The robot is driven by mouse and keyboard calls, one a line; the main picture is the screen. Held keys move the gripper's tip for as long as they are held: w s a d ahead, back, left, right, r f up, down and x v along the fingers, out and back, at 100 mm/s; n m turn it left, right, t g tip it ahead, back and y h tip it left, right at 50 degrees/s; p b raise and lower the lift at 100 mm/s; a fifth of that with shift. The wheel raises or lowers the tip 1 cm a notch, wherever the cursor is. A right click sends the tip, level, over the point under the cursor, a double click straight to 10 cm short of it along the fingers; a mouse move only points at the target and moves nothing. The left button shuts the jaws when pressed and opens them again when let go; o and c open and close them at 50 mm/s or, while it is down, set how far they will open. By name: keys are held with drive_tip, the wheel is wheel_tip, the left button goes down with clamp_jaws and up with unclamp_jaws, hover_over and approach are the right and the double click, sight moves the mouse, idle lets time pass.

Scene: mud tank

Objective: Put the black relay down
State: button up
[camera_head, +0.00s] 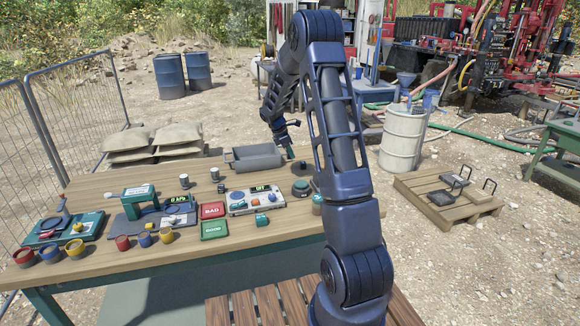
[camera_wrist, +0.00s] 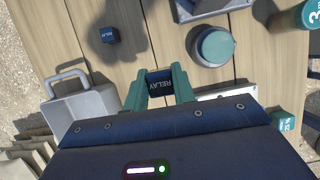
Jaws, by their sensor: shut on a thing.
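My gripper (camera_wrist: 160,88) is shut on a small dark block, the black relay (camera_wrist: 160,82), with "RELAY" on its face. The relay sits between the two green fingertips, above the wooden table (camera_wrist: 65,20); its exact height cannot be told. In the head view my gripper (camera_head: 289,150) hangs over the far right part of the table, and the relay cannot be made out there. A second dark block marked RELAY (camera_wrist: 110,35) stands apart on the table, at the upper left of the wrist view.
A grey tray with a handle (camera_wrist: 82,108) lies lower left in the wrist view. A round green-topped object (camera_wrist: 213,46) stands right of my fingertips. A BAD mat (camera_head: 212,210), a GOOD mat (camera_head: 214,230) and a test panel (camera_head: 250,200) lie nearer on the table.

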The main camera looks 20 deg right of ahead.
wheel_tip(320, 180, up, 7)
drive_tip(key=shift+f, duration=0.1)
drive_tip(key=w+a+n+t, duration=0.1)
drive_tip(key=w+a+n, duration=0.2)
drive_tip(key=w, duration=0.5)
drive_tip(key=w+a+r+n+t+y, duration=0.1)
drive_tip(key=w+a+n, duration=0.25)
drive_tip(key=w, duration=0.45)
drive_tip(key=w+a+n+t, duration=0.1)
drive_tip(key=w+a+n, duration=0.25)
drive_tip(key=w, duration=0.45)
approach(258, 155)
drive_tip(key=shift+m, duration=0.3)
drive_tip(key=s+f, duration=0.1)
drive_tip(key=f, duration=0.1)
drive_tip(key=s+d+f, duration=0.1)
drive_tip(key=f, duration=0.1)
drive_tip(key=s+d+f, duration=0.1)
drive_tip(key=shift+s+d+f, duration=0.2)
drive_tip(key=shift+f, duration=0.2)
drive_tip(key=shift+f, duration=0.15)
drive_tip(key=o, duration=1)
drive_tip(key=shift+c, duration=0.2)
